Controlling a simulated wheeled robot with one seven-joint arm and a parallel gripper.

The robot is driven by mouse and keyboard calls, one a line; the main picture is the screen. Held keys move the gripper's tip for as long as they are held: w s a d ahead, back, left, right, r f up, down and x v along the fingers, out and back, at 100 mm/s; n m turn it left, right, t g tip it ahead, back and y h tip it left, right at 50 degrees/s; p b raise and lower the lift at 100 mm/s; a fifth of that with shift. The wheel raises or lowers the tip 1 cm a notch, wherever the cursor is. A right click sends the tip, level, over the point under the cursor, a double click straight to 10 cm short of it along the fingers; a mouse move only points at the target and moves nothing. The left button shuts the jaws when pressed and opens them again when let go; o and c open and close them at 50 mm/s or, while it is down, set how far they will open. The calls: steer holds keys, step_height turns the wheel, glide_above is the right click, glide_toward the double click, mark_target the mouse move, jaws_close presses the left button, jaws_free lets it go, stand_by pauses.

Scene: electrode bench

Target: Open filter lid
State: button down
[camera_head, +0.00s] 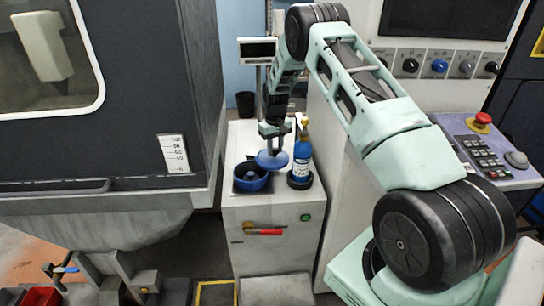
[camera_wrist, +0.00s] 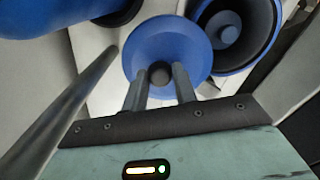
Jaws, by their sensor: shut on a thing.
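My gripper (camera_head: 272,150) is shut on the knob of a round blue filter lid (camera_head: 272,160). In the wrist view the lid (camera_wrist: 165,48) hangs between the fingers (camera_wrist: 160,84), with the dark knob between the tips. The blue filter housing (camera_head: 251,178) stands open on the white cabinet top, to the left of the lid. In the wrist view the housing (camera_wrist: 272,40) shows its hollow inside with a blue centre post. The lid is apart from the housing, held above and to its right.
A blue bottle (camera_head: 302,155) with a yellowish top stands in a black holder just right of the lid. The white cabinet (camera_head: 268,225) has a red handle (camera_head: 270,232) and a green button on its front. A dark machine wall (camera_head: 195,80) rises close on the left.

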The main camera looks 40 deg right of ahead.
steer(key=shift+w+d+n+b, duration=0.7)
steer(key=shift+w+d+n, duration=0.3)
steer(key=shift+n, duration=0.5)
steer(key=c, duration=1.1)
jaws_free()
step_height(320, 180, up, 18)
steer(key=b, duration=0.2)
steer(key=shift+f+b, duration=0.25)
steer(key=shift+b, duration=0.05)
